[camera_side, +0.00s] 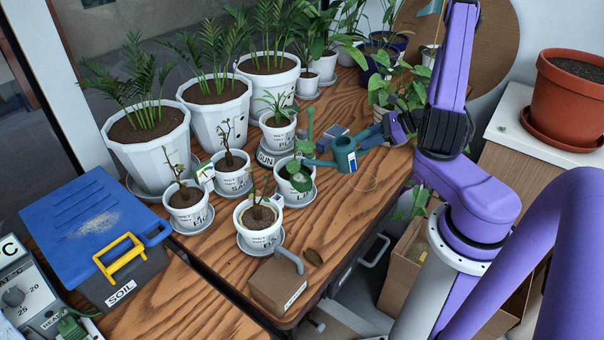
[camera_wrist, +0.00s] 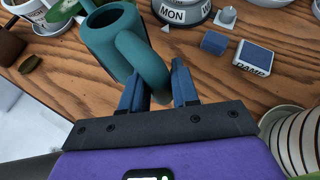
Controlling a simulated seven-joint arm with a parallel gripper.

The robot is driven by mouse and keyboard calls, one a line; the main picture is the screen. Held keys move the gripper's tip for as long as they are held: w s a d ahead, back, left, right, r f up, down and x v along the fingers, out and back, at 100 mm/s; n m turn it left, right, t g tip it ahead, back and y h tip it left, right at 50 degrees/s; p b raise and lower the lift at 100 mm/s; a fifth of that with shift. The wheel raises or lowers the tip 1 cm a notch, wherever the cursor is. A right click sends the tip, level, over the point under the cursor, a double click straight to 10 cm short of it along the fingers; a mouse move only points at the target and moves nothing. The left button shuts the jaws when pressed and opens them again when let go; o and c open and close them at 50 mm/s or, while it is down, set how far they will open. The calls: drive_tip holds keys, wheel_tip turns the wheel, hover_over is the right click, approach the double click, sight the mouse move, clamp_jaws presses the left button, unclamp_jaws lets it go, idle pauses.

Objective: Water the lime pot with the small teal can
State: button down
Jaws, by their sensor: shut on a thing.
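The small teal can (camera_side: 345,155) is in the middle of the table in the side view, its spout pointing left. My gripper (camera_side: 385,130) is at its right side. The lime pot (camera_side: 295,188), white with a partly readable "LI" label and a broad-leaved seedling, stands on a saucer left of the can, near the spout's end.
Other small white pots (camera_side: 258,222) stand left and in front. Large palm pots (camera_side: 150,155) line the back. A brown block with a grey handle (camera_side: 278,285) lies at the front edge. A blue sponge-like block labelled DAMP (camera_wrist: 254,57) is beyond my gripper.

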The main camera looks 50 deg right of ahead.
drive_tip(key=shift+r, duration=1.8)
